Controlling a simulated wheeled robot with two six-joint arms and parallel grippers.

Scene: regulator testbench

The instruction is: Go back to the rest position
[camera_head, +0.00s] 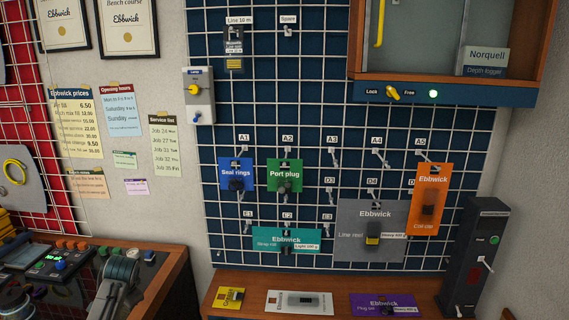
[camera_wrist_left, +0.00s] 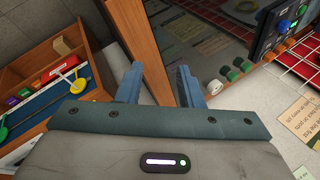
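My right gripper is not in view.
The dark console with several knobs and a wooden edge (camera_head: 172,284) lies under my left gripper. A blue grid board (camera_head: 300,110) with hanging packages stands at the centre. A wooden ledge below holds a yellow card (camera_head: 231,298), a white package (camera_head: 272,303) and a purple package (camera_head: 368,300).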

